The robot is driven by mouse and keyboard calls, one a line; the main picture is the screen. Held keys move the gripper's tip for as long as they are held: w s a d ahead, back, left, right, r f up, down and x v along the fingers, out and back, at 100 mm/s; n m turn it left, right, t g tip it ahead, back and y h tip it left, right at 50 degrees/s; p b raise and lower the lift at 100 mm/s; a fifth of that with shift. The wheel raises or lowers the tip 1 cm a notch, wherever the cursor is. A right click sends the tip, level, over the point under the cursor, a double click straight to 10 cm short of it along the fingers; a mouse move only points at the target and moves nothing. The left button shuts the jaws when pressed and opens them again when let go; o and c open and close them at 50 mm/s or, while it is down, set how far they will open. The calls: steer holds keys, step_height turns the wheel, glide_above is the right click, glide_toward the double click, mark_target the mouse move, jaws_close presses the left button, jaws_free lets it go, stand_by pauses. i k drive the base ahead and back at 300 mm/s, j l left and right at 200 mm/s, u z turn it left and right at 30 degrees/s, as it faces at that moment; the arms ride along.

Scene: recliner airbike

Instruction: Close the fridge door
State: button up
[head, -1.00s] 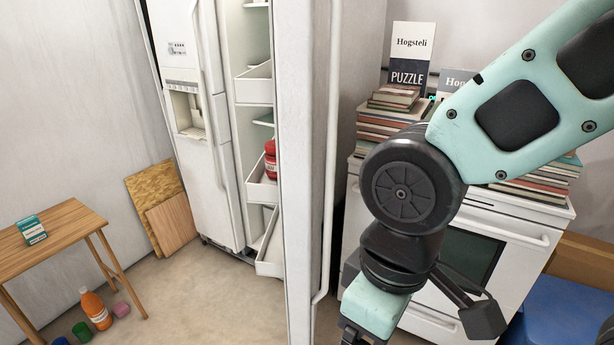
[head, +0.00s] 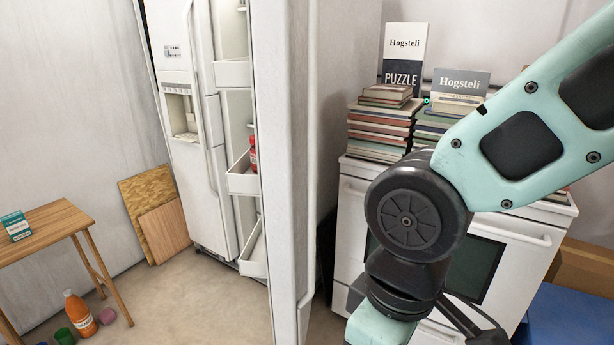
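The white fridge (head: 172,66) stands at the back left. Its left door, with a water dispenser, is shut. Its right door (head: 288,170) stands wide open toward me, seen nearly edge-on, with a long vertical handle (head: 310,150) on its right side. White door shelves (head: 250,178) show on its inner side, and one holds a red jar (head: 253,154). My arm reaches in from the upper right and bends down to the right of the door. My gripper is below the bottom edge of the picture, so its fingers are hidden.
A white stove (head: 465,260) stands behind my arm, with stacked books (head: 380,128) and a puzzle box (head: 404,55) on top. A wooden table (head: 45,232) is at the left, with an orange bottle (head: 80,314) on the floor beside it. A blue bin (head: 570,318) is at lower right. Floor between table and door is clear.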

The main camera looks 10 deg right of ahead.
mark_target(281, 71)
steer(key=i+j+z, duration=0.3)
steer(key=i+j, duration=0.45)
steer(key=i, duration=0.05)
